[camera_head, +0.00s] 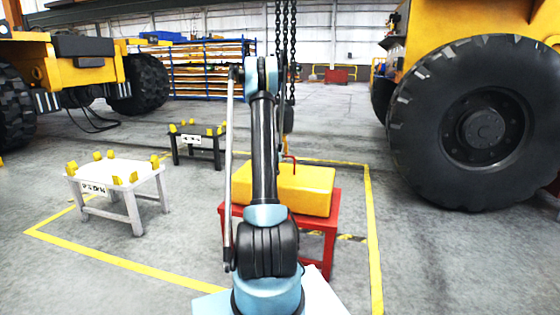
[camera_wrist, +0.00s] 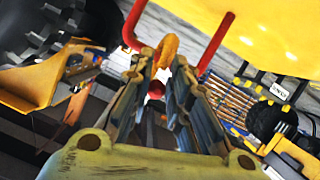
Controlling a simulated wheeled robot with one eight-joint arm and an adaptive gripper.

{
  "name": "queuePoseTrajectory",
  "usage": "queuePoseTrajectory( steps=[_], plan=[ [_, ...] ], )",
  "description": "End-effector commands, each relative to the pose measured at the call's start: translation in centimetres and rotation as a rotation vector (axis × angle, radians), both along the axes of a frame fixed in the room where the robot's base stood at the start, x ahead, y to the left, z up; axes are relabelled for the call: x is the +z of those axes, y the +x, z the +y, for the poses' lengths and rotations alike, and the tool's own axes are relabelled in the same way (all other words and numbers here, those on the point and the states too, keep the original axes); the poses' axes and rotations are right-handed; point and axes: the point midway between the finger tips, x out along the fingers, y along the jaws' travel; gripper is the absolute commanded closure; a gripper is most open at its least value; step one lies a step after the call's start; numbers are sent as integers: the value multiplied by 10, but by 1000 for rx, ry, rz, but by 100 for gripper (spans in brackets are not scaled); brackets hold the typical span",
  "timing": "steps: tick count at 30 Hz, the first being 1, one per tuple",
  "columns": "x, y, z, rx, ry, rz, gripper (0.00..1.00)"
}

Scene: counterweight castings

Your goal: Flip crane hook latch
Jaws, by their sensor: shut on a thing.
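The crane hook (camera_wrist: 167,48) shows in the wrist view as a curved orange-yellow piece at my fingertips. My gripper (camera_wrist: 160,68) is closed on it; the fingers hide much of it. I cannot make out the latch apart from the hook. In the head view the hook (camera_head: 288,119) hangs from dark chains (camera_head: 286,55), just right of my arm, which hides my gripper there. A red lifting handle (camera_head: 291,158) rises from the yellow casting (camera_head: 305,190). In the wrist view the handle (camera_wrist: 214,45) passes beside and behind the hook; I cannot tell whether they touch.
The casting sits on a red stand (camera_head: 328,228). A white-topped stand (camera_head: 118,173) and a dark stand (camera_head: 198,140) with yellow blocks are to the left. A big truck tyre (camera_head: 478,125) stands at right. Yellow lines (camera_head: 130,268) mark the floor, mostly clear in front.

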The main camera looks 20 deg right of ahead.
Motion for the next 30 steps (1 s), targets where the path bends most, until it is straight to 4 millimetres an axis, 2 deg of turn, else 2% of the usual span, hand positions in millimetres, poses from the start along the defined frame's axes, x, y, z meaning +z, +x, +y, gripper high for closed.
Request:
queuePoseTrajectory(
  steps=[12,13,15,26,30],
  plan=[
    [-2,1,1,-2,4,2,100],
    [-2,1,1,-2,4,2,79],
    [-2,1,1,-1,2,2,63],
    [0,0,2,1,1,1,62],
    [3,-7,8,1,0,1,62]
  ],
)
